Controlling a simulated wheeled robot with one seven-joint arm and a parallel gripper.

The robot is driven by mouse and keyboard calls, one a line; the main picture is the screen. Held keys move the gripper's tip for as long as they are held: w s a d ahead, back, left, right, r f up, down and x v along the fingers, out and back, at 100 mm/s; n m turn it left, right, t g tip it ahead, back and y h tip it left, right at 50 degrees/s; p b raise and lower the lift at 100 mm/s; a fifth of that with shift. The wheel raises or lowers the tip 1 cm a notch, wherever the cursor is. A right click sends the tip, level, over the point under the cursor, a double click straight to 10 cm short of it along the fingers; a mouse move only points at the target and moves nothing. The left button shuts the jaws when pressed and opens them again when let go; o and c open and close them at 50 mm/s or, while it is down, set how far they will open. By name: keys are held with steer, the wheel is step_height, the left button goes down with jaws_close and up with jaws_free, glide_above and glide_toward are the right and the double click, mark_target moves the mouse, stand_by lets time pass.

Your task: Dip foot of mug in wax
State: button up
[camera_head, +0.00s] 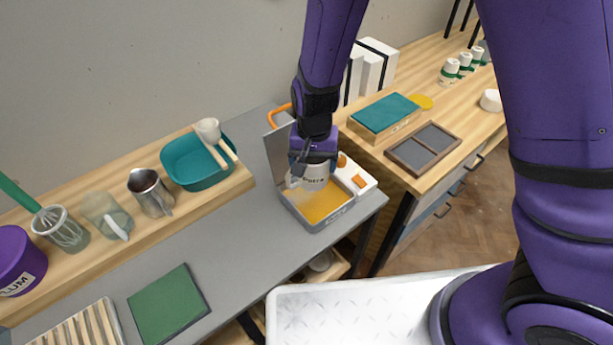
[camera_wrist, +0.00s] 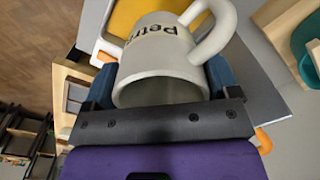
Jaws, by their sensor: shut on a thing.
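The mug (camera_head: 313,174) is white with dark lettering, and my gripper (camera_head: 314,157) is shut on it, holding it by the body over the wax pan. In the wrist view the mug (camera_wrist: 160,62) sits between the two fingers of my gripper (camera_wrist: 160,85), its open mouth toward the gripper and its handle at the upper right. The wax (camera_head: 322,207) is a yellow-orange surface in a grey rectangular pan with a raised lid behind it; the wax also shows in the wrist view (camera_wrist: 128,14). Whether the mug's foot touches the wax is hidden.
An orange-and-white control box (camera_head: 363,184) adjoins the pan on the right. A teal basin (camera_head: 184,168), a metal pitcher (camera_head: 150,196) and a glass jug (camera_head: 104,217) stand on the left shelf. A green pad (camera_head: 168,304) lies in front. The grey bench (camera_head: 236,245) between is clear.

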mark_target(317, 181)
steer(key=shift+w+d+r, duration=0.1)
steer(key=shift+w+d, duration=0.4)
steer(key=shift+d, duration=0.15)
steer(key=shift+f, duration=4.05)
steer(key=shift+f, duration=0.45)
steer(key=shift+r, duration=0.2)
steer(key=shift+r, duration=1.35)
steer(key=shift+r, duration=3.5)
